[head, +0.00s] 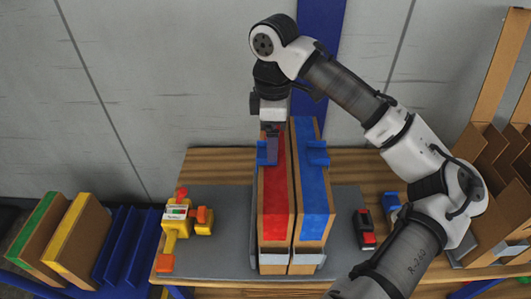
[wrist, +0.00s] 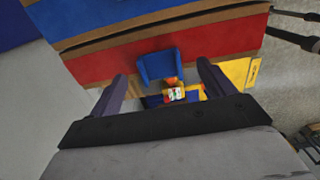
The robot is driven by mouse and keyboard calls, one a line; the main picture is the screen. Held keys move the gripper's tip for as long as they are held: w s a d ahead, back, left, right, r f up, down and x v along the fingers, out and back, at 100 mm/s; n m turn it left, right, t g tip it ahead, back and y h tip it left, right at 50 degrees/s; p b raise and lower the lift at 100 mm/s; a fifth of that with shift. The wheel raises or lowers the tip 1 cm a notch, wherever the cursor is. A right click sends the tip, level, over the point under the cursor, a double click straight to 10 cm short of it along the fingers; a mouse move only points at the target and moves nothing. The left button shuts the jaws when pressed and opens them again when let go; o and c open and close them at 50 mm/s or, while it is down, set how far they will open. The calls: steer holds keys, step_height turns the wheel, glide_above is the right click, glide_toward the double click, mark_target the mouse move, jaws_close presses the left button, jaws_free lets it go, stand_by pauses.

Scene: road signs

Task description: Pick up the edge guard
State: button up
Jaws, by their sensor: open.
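A blue bracket-shaped piece, which looks like the edge guard (head: 262,158), sits at the far end of the red-faced panel (head: 274,200). It also shows in the wrist view (wrist: 160,64), against the red face between my fingers. A similar blue piece (head: 316,153) sits on the blue-faced panel (head: 313,190) to the right. My gripper (head: 272,150) points down at the far end of the red-faced panel, beside the blue piece and partly covering it. In the wrist view my gripper (wrist: 161,72) is open, one finger either side of the blue piece. Contact cannot be told.
A yellow tool (head: 175,228) with red and orange parts lies left on the grey mat (head: 225,255). A red-and-black item (head: 365,230) lies on the right. Panels with green and yellow edges (head: 70,235) stand far left. A wooden rack (head: 495,175) stands at right.

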mark_target(266, 157)
steer(key=shift+w+f+p, duration=0.1)
steer(key=shift+f+p, duration=0.2)
steer(key=shift+f, duration=1.6)
steer(key=c, duration=1.1)
steer(key=shift+r, duration=0.1)
